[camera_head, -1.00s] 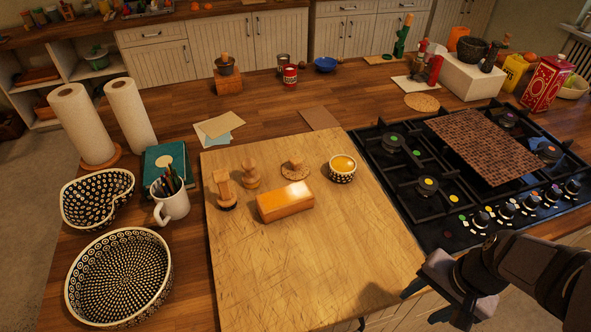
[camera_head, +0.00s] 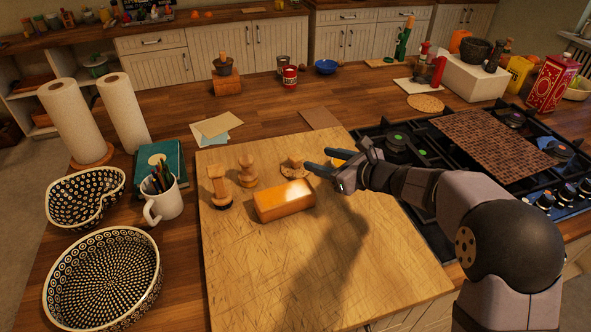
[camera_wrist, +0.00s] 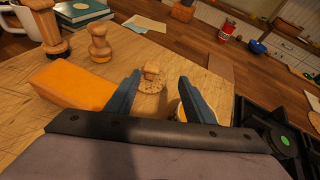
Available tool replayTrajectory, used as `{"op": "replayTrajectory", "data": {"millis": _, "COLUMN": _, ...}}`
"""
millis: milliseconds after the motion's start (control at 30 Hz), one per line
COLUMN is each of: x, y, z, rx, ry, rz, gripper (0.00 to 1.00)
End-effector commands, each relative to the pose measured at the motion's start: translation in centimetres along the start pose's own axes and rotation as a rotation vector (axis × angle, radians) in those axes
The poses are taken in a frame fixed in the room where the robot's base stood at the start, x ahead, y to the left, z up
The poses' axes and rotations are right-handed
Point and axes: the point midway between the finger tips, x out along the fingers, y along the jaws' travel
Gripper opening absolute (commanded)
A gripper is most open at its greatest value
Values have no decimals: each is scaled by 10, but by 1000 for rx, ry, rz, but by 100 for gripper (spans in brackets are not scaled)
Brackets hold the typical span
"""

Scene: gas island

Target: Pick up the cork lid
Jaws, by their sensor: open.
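The cork lid (camera_head: 291,170) is a flat round disc with a knob on top. It lies on the wooden board (camera_head: 370,258), behind the orange block. In the wrist view the cork lid (camera_wrist: 152,80) shows between and beyond my two fingertips. My gripper (camera_head: 322,165) is open and empty, just right of the lid in the head view. In the wrist view my gripper (camera_wrist: 160,85) has one blue-grey finger on each side of the lid. I cannot tell whether the fingers touch anything.
The orange block (camera_head: 284,202) lies close in front of the lid. Two wooden stampers (camera_head: 247,172) (camera_head: 218,188) stand to the left. A small yellow-filled bowl (camera_head: 339,157) is mostly hidden behind my gripper. A gas hob (camera_head: 410,150) is at right. The board's front is clear.

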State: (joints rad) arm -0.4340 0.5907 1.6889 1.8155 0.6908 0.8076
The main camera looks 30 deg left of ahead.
Motion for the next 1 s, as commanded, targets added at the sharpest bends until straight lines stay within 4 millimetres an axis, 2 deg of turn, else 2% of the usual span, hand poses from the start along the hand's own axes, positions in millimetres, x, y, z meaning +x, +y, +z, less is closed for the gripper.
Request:
{"op": "replayTrajectory", "data": {"millis": 33, "x": 7, "y": 4, "z": -2, "rx": 45, "ry": -2, "rz": 3, "gripper": 48}}
{"op": "replayTrajectory", "data": {"millis": 200, "x": 13, "y": 8, "z": -2, "rx": 114, "ry": -3, "rz": 5, "gripper": 48}}
{"op": "replayTrajectory", "data": {"millis": 367, "x": 16, "y": 8, "z": -2, "rx": 118, "ry": -3, "rz": 6, "gripper": 48}}
{"op": "replayTrajectory", "data": {"millis": 600, "x": 33, "y": 9, "z": -2, "rx": 115, "ry": -2, "rz": 7, "gripper": 48}}
{"op": "replayTrajectory", "data": {"millis": 867, "x": 38, "y": 10, "z": -2, "rx": 115, "ry": -2, "rz": 6, "gripper": 48}}
{"op": "replayTrajectory", "data": {"millis": 1000, "x": 51, "y": 14, "z": -3, "rx": 115, "ry": -1, "rz": 8, "gripper": 48}}
